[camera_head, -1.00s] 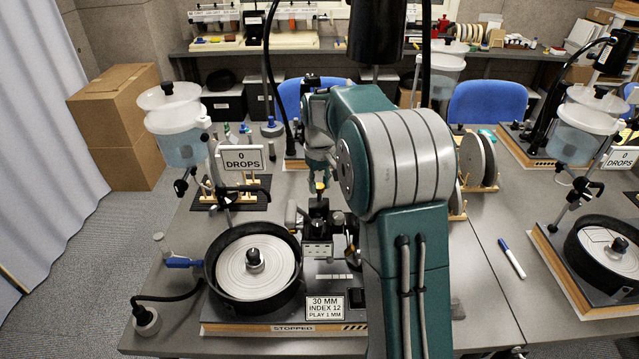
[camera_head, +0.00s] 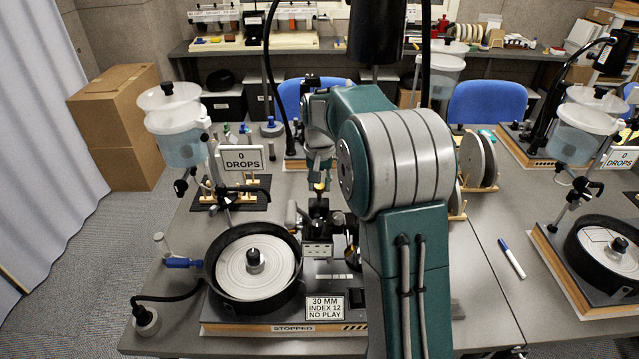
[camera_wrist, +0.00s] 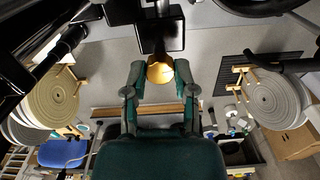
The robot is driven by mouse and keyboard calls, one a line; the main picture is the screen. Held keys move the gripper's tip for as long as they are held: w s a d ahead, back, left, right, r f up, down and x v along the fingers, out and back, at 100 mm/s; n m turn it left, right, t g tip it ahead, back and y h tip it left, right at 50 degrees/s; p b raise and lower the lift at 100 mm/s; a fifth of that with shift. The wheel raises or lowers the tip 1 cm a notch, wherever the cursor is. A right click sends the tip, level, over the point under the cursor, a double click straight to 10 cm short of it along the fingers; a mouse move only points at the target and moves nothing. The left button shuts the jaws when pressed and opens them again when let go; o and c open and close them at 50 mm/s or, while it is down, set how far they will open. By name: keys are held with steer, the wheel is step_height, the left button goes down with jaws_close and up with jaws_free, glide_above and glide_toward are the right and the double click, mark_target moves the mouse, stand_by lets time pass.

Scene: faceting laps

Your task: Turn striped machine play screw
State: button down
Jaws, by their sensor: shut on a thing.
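The striped machine (camera_head: 350,327) stands on the near left of the table, with a black-and-yellow stripe on its front edge. Its play screw, a brass knob (camera_head: 319,187), sits on top of the black head. The brass knob also shows in the wrist view (camera_wrist: 160,71), between my fingers. My gripper (camera_head: 319,176) reaches down from above and is shut on the play screw; its fingertips (camera_wrist: 159,76) flank the knob. The small sign (camera_head: 325,308) reads 30 MM, INDEX 12, NO PLAY. The front label (camera_head: 293,328) reads STOPPED.
A round pan with a pale lap (camera_head: 256,268) lies left of the head. A drip tank (camera_head: 178,128) and a 0 DROPS sign (camera_head: 241,158) stand behind it. A second machine (camera_head: 603,250) is at the right. A marker (camera_head: 511,258) lies on clear table.

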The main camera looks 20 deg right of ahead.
steer(key=shift+a+f, duration=0.1)
steer(key=shift+f, duration=0.05)
steer(key=shift+c, duration=2.1)
jaws_free()
step_height(320, 180, up, 12)
steer(key=shift+w, duration=0.1)
